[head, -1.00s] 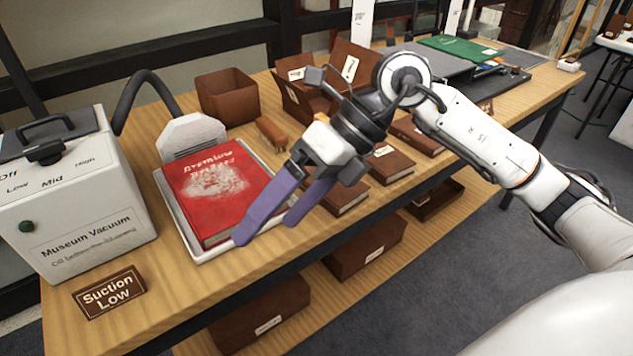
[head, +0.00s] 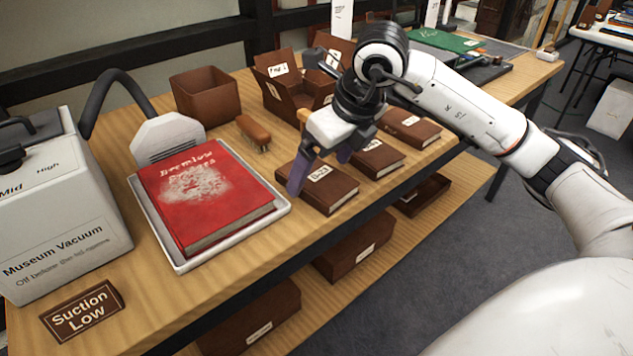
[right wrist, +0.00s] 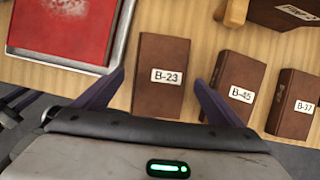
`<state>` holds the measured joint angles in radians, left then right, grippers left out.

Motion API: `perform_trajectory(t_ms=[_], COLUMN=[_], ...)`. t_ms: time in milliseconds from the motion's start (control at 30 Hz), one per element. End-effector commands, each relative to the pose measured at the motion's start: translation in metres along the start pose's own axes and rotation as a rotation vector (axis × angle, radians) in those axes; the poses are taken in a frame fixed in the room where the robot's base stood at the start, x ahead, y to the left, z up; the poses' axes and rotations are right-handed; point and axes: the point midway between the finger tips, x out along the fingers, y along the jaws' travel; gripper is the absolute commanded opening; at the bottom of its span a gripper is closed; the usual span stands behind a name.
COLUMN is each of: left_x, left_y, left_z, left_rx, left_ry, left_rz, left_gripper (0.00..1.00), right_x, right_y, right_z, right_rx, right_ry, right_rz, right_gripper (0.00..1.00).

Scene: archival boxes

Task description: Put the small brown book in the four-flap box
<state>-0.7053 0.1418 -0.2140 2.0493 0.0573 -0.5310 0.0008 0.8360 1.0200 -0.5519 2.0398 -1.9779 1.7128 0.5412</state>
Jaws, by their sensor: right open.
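Three small brown books lie flat in a row along the table's front edge: B-23 (head: 318,187), a middle one reading B-45 in the right wrist view (right wrist: 237,88), and a third (head: 408,128), whose label looks like B-17 in the right wrist view (right wrist: 296,103). My right gripper (head: 320,171) is open above B-23. In the right wrist view, B-23 (right wrist: 162,76) lies between its spread fingers; I cannot tell how far above it they are. The brown four-flap box (head: 293,92) stands open behind, partly hidden by my right arm.
A red book (head: 205,195) lies in a white tray (head: 176,262) on the left. A wooden-handled brush (head: 253,132), an open brown bin (head: 206,97) and the museum vacuum (head: 60,220) stand nearby. Brown boxes fill the lower shelf.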

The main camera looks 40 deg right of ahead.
Motion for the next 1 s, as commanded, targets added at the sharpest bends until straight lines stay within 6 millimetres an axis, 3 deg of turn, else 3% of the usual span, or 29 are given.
perform_trajectory(t_ms=[133, 400, 700, 1000], left_x=[0.001, 0.001, 0.001, 0.000], left_y=[-0.001, -0.001, -0.001, -0.001], left_z=[0.001, -0.001, -0.001, -0.002], left_rx=[0.000, 0.001, 0.001, 0.001], left_ry=[0.002, 0.005, 0.005, 0.005], left_rz=[0.000, 0.000, -0.001, -0.001], left_gripper=[0.31, 0.31, 0.31, 0.31], right_x=[0.017, 0.019, 0.018, 0.010], right_y=[0.000, 0.000, 0.000, 0.000], right_z=[-0.001, 0.000, 0.000, 0.005], right_rx=[-0.001, -0.001, -0.001, -0.001], right_ry=[0.001, 0.000, -0.002, -0.006], right_rz=[0.001, 0.000, 0.000, 0.000], right_gripper=[0.91, 0.89, 0.38, 0.37])
